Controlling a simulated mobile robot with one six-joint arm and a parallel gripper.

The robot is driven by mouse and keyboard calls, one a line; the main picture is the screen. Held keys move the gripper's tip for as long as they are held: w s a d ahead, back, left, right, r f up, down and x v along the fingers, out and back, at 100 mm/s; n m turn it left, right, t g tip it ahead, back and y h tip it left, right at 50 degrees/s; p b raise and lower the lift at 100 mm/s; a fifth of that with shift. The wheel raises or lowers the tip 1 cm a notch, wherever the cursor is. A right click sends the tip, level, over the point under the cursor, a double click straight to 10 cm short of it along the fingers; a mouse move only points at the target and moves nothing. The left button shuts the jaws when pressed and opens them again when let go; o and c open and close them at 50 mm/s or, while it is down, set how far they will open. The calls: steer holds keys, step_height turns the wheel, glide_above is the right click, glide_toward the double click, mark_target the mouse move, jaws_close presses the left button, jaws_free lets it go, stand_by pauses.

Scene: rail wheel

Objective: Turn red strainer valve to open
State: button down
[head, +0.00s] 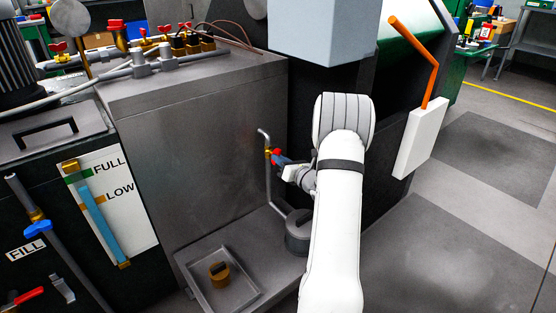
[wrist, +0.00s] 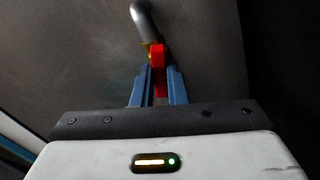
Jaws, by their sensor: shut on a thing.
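The red strainer valve handle (wrist: 158,62) shows in the wrist view between the two blue fingers of my gripper (wrist: 157,85). The gripper is shut on it. The handle sits on a brass-coloured body below a grey bent pipe (wrist: 145,20). In the head view my gripper (head: 275,158) reaches from the right to the red handle (head: 276,152), partway up the thin grey pipe (head: 267,185) in front of the grey tank side. The fingers hide part of the handle, and its exact angle is hard to tell.
The pipe leads down to a dark round canister (head: 298,232) on a ledge. A shallow tray (head: 243,288) with a brass cap (head: 219,272) lies at lower left. An orange lever (head: 430,75) on a white box (head: 420,138) stands right of my arm. Several red valves line the tank top.

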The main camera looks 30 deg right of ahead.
steer(key=n+b, duration=0.1)
steer(key=n, duration=0.3)
steer(key=shift+f+b, duration=0.1)
steer(key=shift+b, duration=0.2)
steer(key=c, duration=1.3)
jaws_free()
steer(key=shift+s+d, duration=0.15)
steer(key=shift+s, duration=1)
steer(key=shift+s+d, duration=0.2)
steer(key=shift+s, duration=0.95)
steer(key=shift+s+d, duration=0.15)
steer(key=shift+s, duration=1)
